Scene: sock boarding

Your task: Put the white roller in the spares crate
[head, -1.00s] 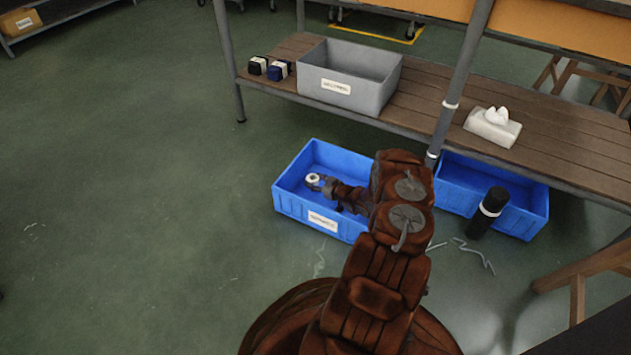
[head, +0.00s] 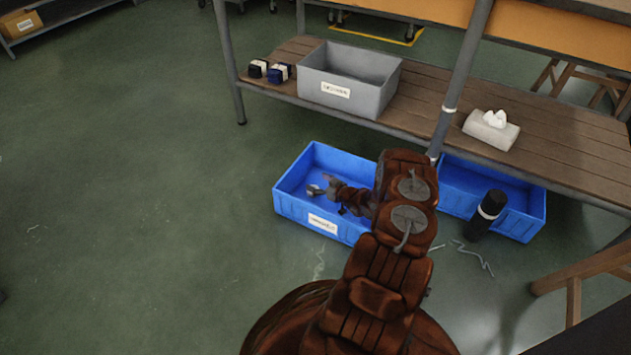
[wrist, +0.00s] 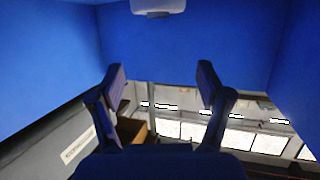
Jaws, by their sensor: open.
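The blue crate (head: 294,209) stands on the floor in front of the shelf, with a white label too blurred to read. My gripper (head: 321,185) is low inside this crate, fingers spread apart. In the wrist view, my gripper (wrist: 161,82) has a clear gap between its two dark fingers and nothing between them. The white roller (wrist: 158,6) shows at the top edge of the wrist view against the blue crate, apart from the fingers and partly cut off. In the head view I cannot clearly tell the roller from my fingers.
A grey bin (head: 372,98) stands on the wooden shelf (head: 430,108), with small dark rolled items (head: 270,71) left of it and a tissue box (head: 491,130) to the right. A second blue crate (head: 528,219) and a black cylinder (head: 485,215) are at right. The left floor is clear.

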